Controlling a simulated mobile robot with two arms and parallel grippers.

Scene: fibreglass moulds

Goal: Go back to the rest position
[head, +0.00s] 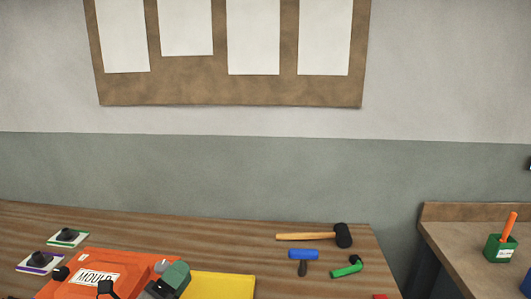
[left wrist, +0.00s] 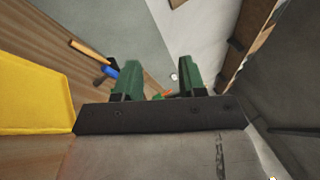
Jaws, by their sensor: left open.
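My left gripper (head: 170,280) shows at the bottom of the head view, in front of the right part of an orange mould box (head: 130,265) labelled "MOULD". In the left wrist view its two green fingers (left wrist: 160,82) stand apart with nothing held between them. Most of the left arm is out of the head view. My right gripper is in neither view.
A yellow tray (head: 222,285) lies right of the mould. A mallet (head: 310,236), a blue-headed tool (head: 303,256) and a green tool (head: 347,267) lie on the wooden bench (head: 200,237). Two small pads (head: 67,238) (head: 40,262) lie at left. A second bench (head: 450,260) holds a green pot (head: 499,248).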

